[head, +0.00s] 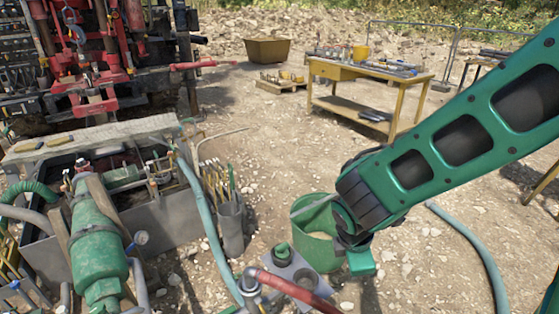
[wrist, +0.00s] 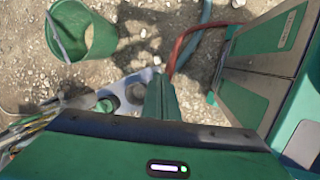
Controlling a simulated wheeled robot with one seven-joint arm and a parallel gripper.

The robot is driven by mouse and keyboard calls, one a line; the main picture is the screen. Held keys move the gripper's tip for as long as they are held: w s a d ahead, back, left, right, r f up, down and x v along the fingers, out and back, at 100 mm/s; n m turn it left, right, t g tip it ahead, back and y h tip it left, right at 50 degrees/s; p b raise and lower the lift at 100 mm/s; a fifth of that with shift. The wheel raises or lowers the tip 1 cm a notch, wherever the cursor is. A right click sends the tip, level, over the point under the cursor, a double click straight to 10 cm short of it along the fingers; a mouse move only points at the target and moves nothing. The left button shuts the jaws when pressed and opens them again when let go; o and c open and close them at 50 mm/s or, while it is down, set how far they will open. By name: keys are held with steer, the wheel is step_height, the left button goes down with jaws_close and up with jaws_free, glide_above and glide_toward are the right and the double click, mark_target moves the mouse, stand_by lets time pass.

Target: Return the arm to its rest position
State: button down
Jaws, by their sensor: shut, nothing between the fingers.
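My arm reaches in from the upper right of the head view and bends at a dark joint beside a green bucket (head: 315,250). My gripper (head: 361,263) hangs just right of the bucket, partly hidden by the wrist. In the wrist view my gripper (wrist: 161,98) points down with its green fingers together and nothing between them. The bucket (wrist: 88,38) shows there at the upper left, apart from the fingers.
A grey plate (head: 283,262) with a green fitting and a red hose (head: 300,288) lie left of the gripper. A mud tank (head: 140,205) stands at the left, a yellow workbench (head: 370,75) at the back. Gravel is open in mid-scene. A blue hose (head: 478,250) lies at right.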

steer(key=s+d+r+m+g, duration=0.1)
steer(key=s+d+r+m, duration=0.25)
steer(key=d+m, duration=0.4)
steer(key=s+d+r+m+g, duration=0.1)
steer(key=s+d+r+m, duration=0.25)
steer(key=d+m, duration=0.4)
steer(key=s+d+r+m+y, duration=0.2)
steer(key=s+d+r+m, duration=0.4)
steer(key=s+m, duration=0.3)
steer(key=shift+s+d+m+g, duration=0.4)
steer(key=shift+s+d, duration=0.05)
steer(key=shift+d, duration=0.45)
